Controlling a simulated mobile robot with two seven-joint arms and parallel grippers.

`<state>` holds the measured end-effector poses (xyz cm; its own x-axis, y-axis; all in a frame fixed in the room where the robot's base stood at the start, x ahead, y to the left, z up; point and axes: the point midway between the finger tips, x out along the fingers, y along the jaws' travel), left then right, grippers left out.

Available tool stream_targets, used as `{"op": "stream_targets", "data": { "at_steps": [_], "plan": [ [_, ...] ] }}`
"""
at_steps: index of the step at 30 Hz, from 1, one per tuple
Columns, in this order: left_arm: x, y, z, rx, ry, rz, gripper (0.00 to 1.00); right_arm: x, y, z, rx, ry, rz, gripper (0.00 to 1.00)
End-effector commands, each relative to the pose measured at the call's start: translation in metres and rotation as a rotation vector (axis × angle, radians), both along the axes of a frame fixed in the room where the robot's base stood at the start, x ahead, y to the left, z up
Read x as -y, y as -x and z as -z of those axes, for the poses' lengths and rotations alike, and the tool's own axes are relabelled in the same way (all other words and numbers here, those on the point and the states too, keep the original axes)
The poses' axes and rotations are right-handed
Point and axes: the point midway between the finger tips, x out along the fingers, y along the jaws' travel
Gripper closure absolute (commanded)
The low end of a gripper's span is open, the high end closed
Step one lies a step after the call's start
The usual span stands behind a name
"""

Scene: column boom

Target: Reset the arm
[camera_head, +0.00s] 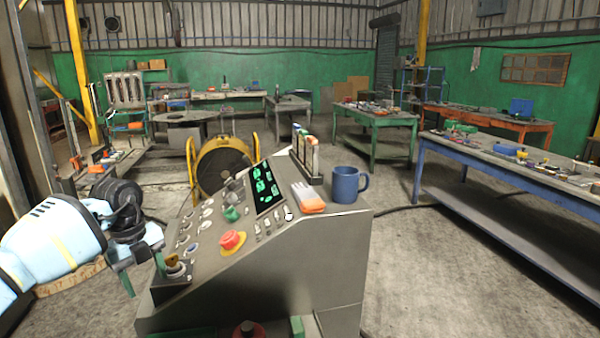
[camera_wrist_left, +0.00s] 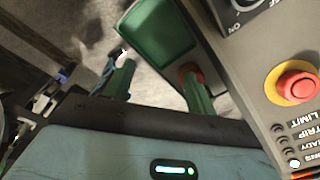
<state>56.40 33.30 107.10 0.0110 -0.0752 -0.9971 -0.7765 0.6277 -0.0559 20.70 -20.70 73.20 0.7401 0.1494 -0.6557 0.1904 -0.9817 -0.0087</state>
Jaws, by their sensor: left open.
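My left gripper (camera_head: 143,270) is at the left edge of the grey control console (camera_head: 285,275), beside the key-like brass knob (camera_head: 173,260) on its sloped panel. Its two green fingers are apart with nothing seen between them; they also show in the left wrist view (camera_wrist_left: 158,85). A red emergency button on a yellow ring (camera_head: 232,240) is on the panel, right of the gripper, and appears at the right of the wrist view (camera_wrist_left: 296,85). A green-lit screen (camera_head: 265,188) is higher on the panel. My right gripper is not in view.
A green open bin (camera_wrist_left: 158,38) and a red knob (camera_wrist_left: 188,74) are near the fingers in the wrist view. Workbenches stand behind; grey floor lies open at right.

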Motion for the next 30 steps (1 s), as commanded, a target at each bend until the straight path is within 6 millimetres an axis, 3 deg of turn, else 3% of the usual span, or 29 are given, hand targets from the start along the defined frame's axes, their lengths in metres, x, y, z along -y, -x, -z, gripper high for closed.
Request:
{"op": "stream_targets", "data": {
  "at_steps": [1,8,12,18,24,30],
  "plan": [
    [0.018,0.003,0.017,-0.006,0.050,0.043,0.44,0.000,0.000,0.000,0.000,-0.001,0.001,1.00],
    [0.108,0.022,0.074,0.011,0.353,0.215,0.44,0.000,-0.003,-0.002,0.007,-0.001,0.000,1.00],
    [0.180,0.050,0.104,0.042,0.636,0.294,0.44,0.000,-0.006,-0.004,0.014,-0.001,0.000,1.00],
    [0.261,0.090,0.118,0.126,1.054,0.268,0.44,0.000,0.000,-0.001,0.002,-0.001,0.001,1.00],
    [0.301,0.118,0.114,0.240,1.400,0.067,0.44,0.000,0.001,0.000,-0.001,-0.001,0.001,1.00],
    [0.298,0.131,0.121,0.359,1.614,-0.283,0.44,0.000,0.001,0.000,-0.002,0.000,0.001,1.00]
  ]
}}
